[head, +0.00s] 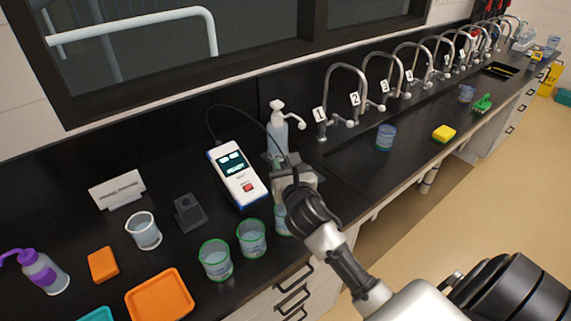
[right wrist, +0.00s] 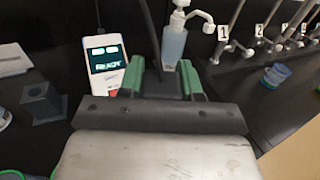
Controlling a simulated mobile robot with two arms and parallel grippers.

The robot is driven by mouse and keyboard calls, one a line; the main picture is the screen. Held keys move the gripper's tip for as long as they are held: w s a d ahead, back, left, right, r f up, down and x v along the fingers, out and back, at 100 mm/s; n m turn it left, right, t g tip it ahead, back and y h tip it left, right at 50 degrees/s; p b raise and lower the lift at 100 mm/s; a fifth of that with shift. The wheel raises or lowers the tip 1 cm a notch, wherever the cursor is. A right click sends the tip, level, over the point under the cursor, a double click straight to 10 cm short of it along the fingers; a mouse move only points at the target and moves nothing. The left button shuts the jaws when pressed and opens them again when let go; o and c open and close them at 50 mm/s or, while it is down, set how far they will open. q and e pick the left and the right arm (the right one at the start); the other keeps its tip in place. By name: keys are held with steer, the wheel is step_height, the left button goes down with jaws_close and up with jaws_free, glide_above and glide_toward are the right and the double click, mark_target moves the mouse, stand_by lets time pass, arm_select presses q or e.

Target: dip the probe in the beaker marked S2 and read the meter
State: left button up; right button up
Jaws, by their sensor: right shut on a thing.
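The meter (head: 238,176) is a white handheld box with a lit screen and a red button; in the right wrist view its screen (right wrist: 105,61) reads READY. A black cable runs from it to my right gripper (head: 279,166). The gripper is shut on the dark probe (right wrist: 157,72), between green finger pads. Two green-rimmed beakers (head: 215,262) (head: 251,240) stand left of the gripper. A third beaker (head: 282,222) is mostly hidden behind my right gripper and wrist. I cannot read S2 on any beaker. The probe's lower end is hidden. My left gripper is not in view.
A dark holder block (head: 189,212), a white-rimmed beaker (head: 143,231), orange tray (head: 160,297) and purple-topped bottle (head: 41,272) stand to the left. A pump bottle (head: 278,132) stands close behind the gripper. Numbered taps (head: 340,100) line the bench to the right.

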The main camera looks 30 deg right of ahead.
stand_by(0.3)
step_height(320, 180, down, 7)
steer(key=b, duration=0.4)
steer(key=shift+b, duration=0.4)
stand_by(0.5)
stand_by(1.9)
step_height(320, 180, up, 10)
steer(key=p, duration=1)
steer(key=shift+f, duration=0.25)
